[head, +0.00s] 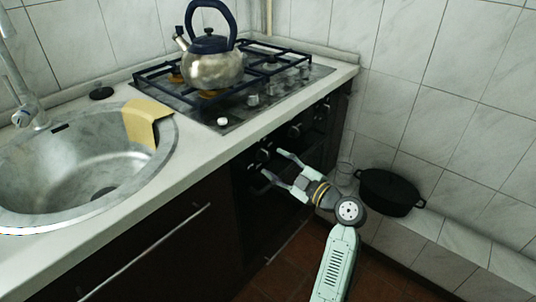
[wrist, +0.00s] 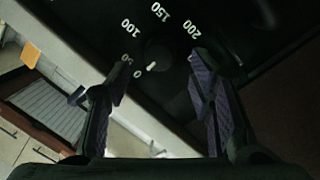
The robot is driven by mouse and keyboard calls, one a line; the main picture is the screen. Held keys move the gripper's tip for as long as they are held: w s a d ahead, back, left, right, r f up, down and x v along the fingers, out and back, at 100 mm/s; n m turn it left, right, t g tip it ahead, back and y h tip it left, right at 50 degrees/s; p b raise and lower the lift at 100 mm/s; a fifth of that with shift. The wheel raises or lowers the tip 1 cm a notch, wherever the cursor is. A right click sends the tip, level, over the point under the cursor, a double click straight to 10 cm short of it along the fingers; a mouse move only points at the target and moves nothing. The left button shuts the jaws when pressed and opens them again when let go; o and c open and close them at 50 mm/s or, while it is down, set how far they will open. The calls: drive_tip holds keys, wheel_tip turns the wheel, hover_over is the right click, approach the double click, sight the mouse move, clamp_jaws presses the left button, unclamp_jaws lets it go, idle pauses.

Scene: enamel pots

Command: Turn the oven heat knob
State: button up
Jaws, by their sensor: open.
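The oven heat knob (wrist: 158,57) is a dark round knob on the black oven panel, with white numbers 0, 50, 100, 150 and 200 around it. Its white pointer mark is near the 0. In the wrist view my gripper (wrist: 165,85) is open, with one finger on each side of the knob and nothing held. In the head view my gripper (head: 272,165) is in front of the black oven front (head: 290,150), its fingers pointing at the panel. Which panel knob in the head view is the heat knob is hard to tell.
A kettle (head: 212,68) stands on the gas hob (head: 228,122) above the oven. A sink (head: 75,160) with a yellow cloth (head: 140,118) is at the left. A black pot (head: 388,190) is at the right by the tiled wall. The floor in front is clear.

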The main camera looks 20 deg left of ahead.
sight(267, 157)
drive_tip(key=shift+p+x, duration=0.45)
drive_tip(key=shift+x, duration=1.65)
drive_tip(key=shift+c, duration=0.3)
drive_tip(key=c, duration=1.1)
